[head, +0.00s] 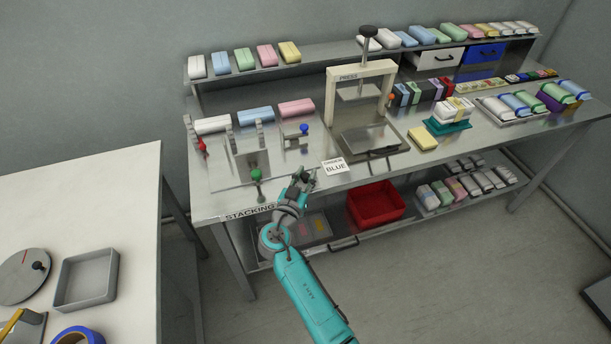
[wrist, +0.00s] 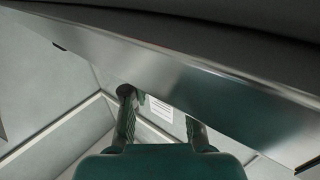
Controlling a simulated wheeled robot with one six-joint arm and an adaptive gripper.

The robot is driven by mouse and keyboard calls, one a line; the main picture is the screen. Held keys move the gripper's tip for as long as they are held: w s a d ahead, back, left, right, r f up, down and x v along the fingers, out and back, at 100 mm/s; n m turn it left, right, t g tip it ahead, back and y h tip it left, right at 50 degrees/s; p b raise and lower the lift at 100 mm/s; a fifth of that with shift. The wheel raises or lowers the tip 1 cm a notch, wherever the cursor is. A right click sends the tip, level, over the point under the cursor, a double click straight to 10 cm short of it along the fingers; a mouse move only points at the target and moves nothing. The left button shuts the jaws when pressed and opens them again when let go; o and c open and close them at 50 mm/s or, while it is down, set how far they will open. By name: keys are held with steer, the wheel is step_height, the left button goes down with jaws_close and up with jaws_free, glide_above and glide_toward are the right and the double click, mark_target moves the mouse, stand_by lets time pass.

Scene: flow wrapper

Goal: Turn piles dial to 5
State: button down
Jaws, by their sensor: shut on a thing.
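My gripper (head: 303,178) is at the front edge of the steel bench (head: 228,200), between the STACKING label (head: 249,212) and the ORDER BLUE card (head: 335,167). In the wrist view my gripper's two fingers (wrist: 160,112) stand apart beside the underside of the bench edge. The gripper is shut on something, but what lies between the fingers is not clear. A dark round shape (wrist: 124,90) shows at the left fingertip. I cannot make out a piles dial or its numbers in either view; it may be hidden by my gripper.
The stacking fixture (head: 248,165) has red (head: 202,145), green (head: 256,176) and blue (head: 304,129) knobs. A press (head: 360,75) stands to its right. A red bin (head: 375,203) sits on the lower shelf. A white table (head: 110,200) stands at left, with a gap between it and the bench.

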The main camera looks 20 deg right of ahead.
steer(key=c, duration=0.9)
jaws_free()
steer(key=shift+c, duration=0.2)
steer(key=shift+a, duration=0.1)
steer(key=v, duration=1.2)
